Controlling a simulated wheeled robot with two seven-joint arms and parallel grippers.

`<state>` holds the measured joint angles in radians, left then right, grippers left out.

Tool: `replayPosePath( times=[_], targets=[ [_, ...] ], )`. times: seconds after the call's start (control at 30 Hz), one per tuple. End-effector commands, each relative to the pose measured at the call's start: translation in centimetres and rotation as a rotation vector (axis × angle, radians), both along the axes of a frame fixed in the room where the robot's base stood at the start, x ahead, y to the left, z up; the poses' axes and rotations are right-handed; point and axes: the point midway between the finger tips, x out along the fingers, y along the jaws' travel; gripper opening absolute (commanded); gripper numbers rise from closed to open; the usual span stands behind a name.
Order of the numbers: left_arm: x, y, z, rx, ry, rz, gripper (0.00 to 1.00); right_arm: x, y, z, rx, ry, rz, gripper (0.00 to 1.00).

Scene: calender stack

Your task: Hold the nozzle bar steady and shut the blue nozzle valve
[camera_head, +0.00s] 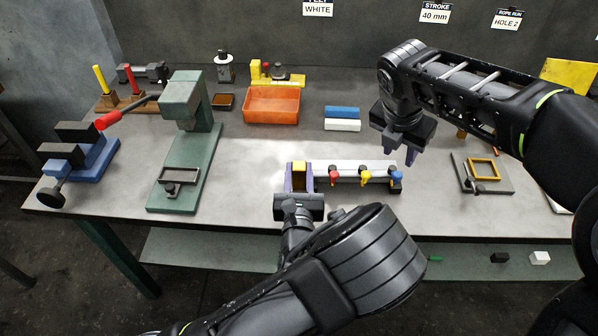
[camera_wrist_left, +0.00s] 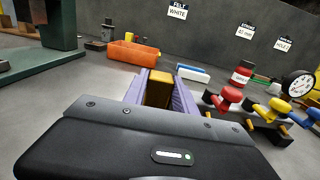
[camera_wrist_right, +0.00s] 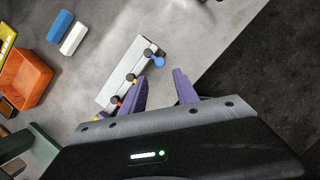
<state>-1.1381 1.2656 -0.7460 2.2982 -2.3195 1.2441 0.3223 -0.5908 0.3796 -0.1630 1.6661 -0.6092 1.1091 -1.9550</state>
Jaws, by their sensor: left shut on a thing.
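The nozzle bar (camera_head: 345,167) is a pale bar lying across the table front, with a red valve (camera_head: 334,175), a yellow valve (camera_head: 365,177) and the blue valve (camera_head: 397,176) in a row. The blue valve is at its right end. My left gripper (camera_head: 299,172) is shut on the gold block (camera_wrist_left: 158,90) at the bar's left end, one purple finger on each side. My right gripper (camera_head: 401,152) is open and empty, above the blue valve and apart from it. In the right wrist view the blue valve (camera_wrist_right: 158,62) shows beyond the gap between the fingers.
An orange bin (camera_head: 271,105) and blue and white blocks (camera_head: 342,118) stand behind the bar. A green press (camera_head: 187,140) is at left. A tray with a yellow frame (camera_head: 484,170) lies at right. The table's front edge is close to the bar.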

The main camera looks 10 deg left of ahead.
Motion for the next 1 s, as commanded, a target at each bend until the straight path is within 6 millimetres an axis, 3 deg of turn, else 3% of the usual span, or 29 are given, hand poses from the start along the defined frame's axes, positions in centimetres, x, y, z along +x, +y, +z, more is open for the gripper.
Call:
replayPosePath(
  times=[0.77,1.0],
  targets=[
    [-0.01,-0.01,-0.01,0.0,0.0,0.0,0.0,0.0,0.0,0.0,0.0,0.0,0.0,0.36],
    [-0.01,-0.01,-0.02,0.0,0.0,0.0,0.0,0.0,-0.01,-0.01,0.0,0.0,0.0,0.19]
  ],
)
